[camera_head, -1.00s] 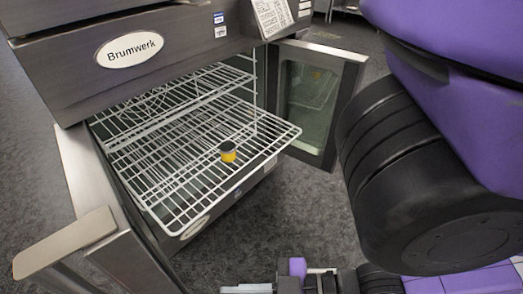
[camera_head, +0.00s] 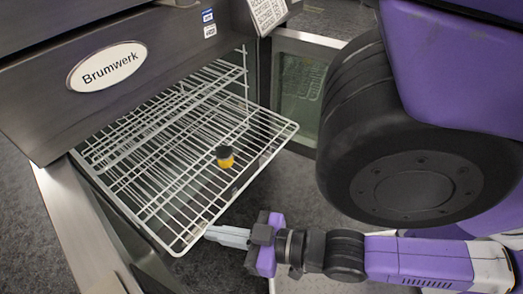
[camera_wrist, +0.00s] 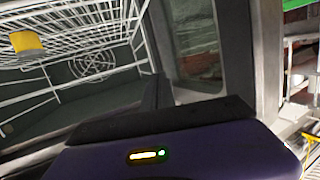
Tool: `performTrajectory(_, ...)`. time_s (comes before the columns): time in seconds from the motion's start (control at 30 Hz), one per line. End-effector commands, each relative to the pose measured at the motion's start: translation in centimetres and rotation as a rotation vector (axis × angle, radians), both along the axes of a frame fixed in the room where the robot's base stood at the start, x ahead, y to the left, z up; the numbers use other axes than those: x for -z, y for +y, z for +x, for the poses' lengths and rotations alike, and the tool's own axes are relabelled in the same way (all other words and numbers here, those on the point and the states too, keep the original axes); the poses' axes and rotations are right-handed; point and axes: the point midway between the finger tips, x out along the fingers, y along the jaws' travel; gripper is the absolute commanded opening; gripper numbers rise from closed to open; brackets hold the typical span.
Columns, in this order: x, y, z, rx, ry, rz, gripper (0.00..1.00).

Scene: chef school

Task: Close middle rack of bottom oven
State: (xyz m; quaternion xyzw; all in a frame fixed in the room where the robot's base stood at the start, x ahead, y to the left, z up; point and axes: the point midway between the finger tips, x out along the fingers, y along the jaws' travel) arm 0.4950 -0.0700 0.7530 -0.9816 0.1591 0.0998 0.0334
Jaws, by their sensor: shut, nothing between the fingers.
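The bottom oven (camera_head: 40,130), under the Brumwerk badge, has its doors open to both sides. A white wire rack (camera_head: 160,212) is pulled out of it, tilted in the view, with a small yellow and black object (camera_head: 225,158) on it. Another wire rack (camera_head: 215,75) shows farther inside. My gripper (camera_head: 208,233) is shut and empty, its fingertips close to the pulled-out rack's front corner; whether they touch it I cannot tell.
The right oven door (camera_head: 300,85) with its glass stands open behind my arm. The left door (camera_head: 80,225) is open along the rack's left side. Grey floor (camera_head: 315,195) is free between the rack and my arm.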

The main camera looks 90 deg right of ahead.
Motion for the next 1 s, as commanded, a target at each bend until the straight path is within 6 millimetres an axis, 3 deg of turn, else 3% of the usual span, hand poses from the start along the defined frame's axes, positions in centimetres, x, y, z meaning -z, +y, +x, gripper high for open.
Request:
performTrajectory(0.27, -1.2, -6.9, 0.2, 0.268, -0.037, 0.086, 0.00)
performTrajectory(0.47, -0.6, -15.7, -2.2, 0.596, -0.109, 0.281, 0.00)
performTrajectory(0.67, 1.4, -24.0, -7.7, 0.945, -0.269, 0.597, 0.00)
performTrajectory(0.8, 3.1, -28.7, -12.8, 1.183, -0.465, 0.892, 0.00)
performTrajectory(1.0, 5.9, -32.4, -19.4, 1.456, -0.922, 1.502, 0.00)
